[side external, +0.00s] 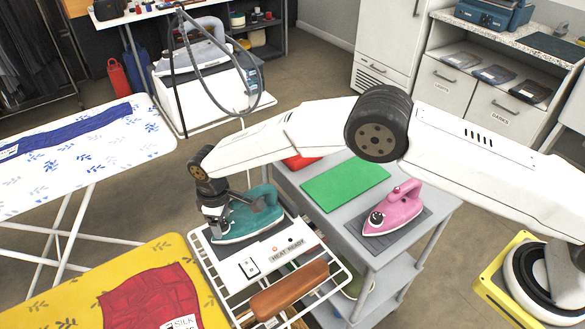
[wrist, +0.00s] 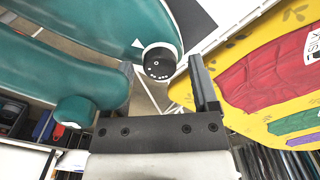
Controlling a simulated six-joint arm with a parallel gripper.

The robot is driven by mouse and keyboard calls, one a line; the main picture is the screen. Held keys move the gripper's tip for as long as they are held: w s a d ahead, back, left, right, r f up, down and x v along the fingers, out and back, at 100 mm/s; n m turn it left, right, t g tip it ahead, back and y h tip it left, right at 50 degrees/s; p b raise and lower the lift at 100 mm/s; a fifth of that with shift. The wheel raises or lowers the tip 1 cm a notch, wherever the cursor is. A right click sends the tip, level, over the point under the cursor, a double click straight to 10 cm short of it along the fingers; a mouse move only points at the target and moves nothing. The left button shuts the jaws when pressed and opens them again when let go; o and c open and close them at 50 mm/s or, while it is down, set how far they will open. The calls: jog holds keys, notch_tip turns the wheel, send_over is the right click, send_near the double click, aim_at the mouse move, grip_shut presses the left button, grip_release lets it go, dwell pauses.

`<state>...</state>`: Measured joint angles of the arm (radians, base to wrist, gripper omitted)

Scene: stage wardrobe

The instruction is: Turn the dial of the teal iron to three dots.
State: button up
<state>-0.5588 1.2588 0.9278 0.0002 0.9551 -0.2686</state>
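The teal iron (side external: 250,216) rests on a dark plate on a wire-railed stand with a "HEAT READY" label. My gripper (side external: 213,212) is down at the iron's left end in the side view. In the wrist view the iron's teal body (wrist: 95,22) fills the upper left. Its round black dial (wrist: 158,62) has white marks and dots, with a white triangle on the body at its upper left. The dial lies ahead of my gripper (wrist: 163,92), seemingly apart from it. One finger shows at right; the other seems hidden behind teal parts. The gripper looks open, with nothing held.
The stand's rails (side external: 325,285) and a brown padded board (side external: 290,290) are close by. A pink iron (side external: 397,207) and green mat (side external: 345,185) are on the grey cart. A yellow ironing board (side external: 140,275) with a red garment (side external: 150,297) stands at front left.

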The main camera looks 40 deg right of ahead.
aim_at(222, 224)
jog(key=shift+r, duration=0.15)
jog(key=shift+r, duration=3.75)
jog(key=n, duration=1)
jog(key=shift+n, duration=1.8)
jog(key=shift+f, duration=0.15)
jog(key=shift+f, duration=3.75)
